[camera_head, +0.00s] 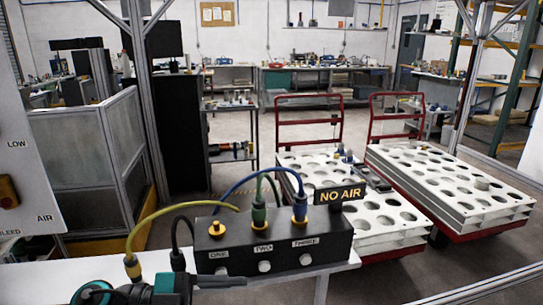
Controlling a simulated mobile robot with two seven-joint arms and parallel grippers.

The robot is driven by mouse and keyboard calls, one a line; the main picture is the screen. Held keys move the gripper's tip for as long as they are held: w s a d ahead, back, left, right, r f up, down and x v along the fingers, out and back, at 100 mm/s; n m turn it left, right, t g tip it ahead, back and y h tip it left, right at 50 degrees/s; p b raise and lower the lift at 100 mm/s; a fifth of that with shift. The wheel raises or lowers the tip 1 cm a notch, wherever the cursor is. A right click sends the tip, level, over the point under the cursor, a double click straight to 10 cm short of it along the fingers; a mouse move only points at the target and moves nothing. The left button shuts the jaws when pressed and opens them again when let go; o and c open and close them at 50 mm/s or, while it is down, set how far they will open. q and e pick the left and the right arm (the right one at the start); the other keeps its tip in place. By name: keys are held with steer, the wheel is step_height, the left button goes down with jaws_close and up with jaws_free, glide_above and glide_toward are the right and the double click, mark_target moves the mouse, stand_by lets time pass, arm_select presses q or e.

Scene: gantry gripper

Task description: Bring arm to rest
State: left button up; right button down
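A black and teal device (155,290), which looks like part of my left arm, shows at the bottom left edge. A dark bar (220,281) extends right from it, low in front of a black control box (285,240). I cannot make out two separate fingertips there, so its opening is unclear. I see nothing held. My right arm and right gripper are out of view. The box stands on a white table (70,278), with labels ONE, TWO and THREE and yellow, green and blue hoses. A "NO AIR" sign (340,194) is at its right end.
A panel marked AIR (25,150) stands close on the left. Metal frame posts (146,100) rise behind the table. Two red carts with white perforated trays (450,185) stand at the right. Floor beyond them is open.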

arm_select(q)
steer(key=w+a+f+n+t+y, duration=0.3)
steer(key=a+f+n+t+y, duration=0.5)
steer(key=n+t, duration=0.8)
steer(key=s+a+f+n+g+y, duration=0.1)
steer(key=s+f+n+g+y, duration=0.1)
steer(key=s+f, duration=0.3)
steer(key=s+a+f+n+g+y, duration=0.1)
steer(key=s+f+g+y, duration=0.3)
steer(key=f, duration=0.7)
steer(key=shift+s+a+f+n+g+y, duration=0.3)
steer(key=shift+s+f+n+g+y, duration=0.1)
steer(key=shift+s+n+y, duration=0.4)
steer(key=shift+w, duration=0.15)
